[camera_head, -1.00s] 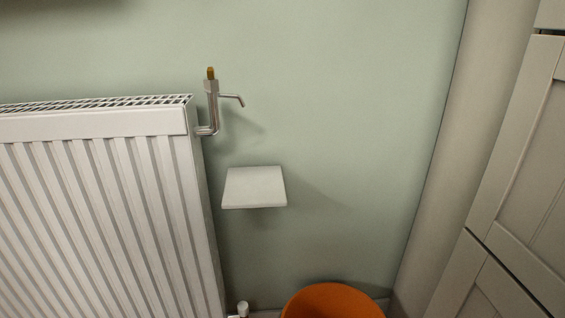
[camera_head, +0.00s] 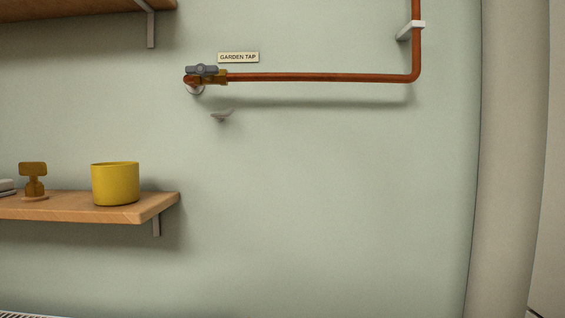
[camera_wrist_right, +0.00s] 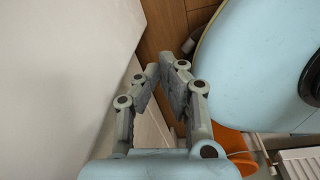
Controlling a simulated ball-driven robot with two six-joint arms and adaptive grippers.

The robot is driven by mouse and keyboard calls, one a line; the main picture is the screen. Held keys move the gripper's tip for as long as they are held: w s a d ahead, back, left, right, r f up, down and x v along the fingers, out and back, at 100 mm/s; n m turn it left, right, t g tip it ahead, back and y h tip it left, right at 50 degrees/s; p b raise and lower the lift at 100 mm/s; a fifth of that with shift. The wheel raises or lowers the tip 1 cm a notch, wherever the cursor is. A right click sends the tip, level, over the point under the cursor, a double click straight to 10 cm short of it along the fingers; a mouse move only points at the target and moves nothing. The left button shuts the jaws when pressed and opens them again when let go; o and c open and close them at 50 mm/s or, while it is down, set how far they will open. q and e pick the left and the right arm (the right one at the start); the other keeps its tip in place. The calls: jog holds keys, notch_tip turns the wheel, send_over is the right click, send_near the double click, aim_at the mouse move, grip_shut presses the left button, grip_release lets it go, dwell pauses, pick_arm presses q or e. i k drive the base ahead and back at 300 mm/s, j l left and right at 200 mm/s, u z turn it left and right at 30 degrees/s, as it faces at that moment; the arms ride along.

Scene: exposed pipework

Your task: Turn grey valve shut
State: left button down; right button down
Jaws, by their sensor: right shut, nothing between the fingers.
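The grey valve (camera_head: 202,70) sits on the left end of a copper pipe (camera_head: 320,77), high on the green wall. Its grey handle lies roughly level, in line with the pipe, over a brass body. A "GARDEN TAP" label (camera_head: 238,57) is on the wall just above and right of it. My right gripper (camera_wrist_right: 167,66) shows only in the right wrist view. It is shut and empty, with no valve near its fingers. My left gripper is in neither current view.
A wooden shelf (camera_head: 80,208) at lower left holds a yellow pot (camera_head: 115,184) and a brown ornament (camera_head: 33,178). The wall right of the shelf is clear. The wrist view shows an orange bucket (camera_wrist_right: 234,147) and a radiator (camera_wrist_right: 303,162).

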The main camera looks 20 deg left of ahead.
aim_at(201, 69)
jog(key=k, duration=0.15)
jog(key=j, duration=0.7)
jog(key=k+j+z, duration=0.1)
jog(key=j, duration=0.6)
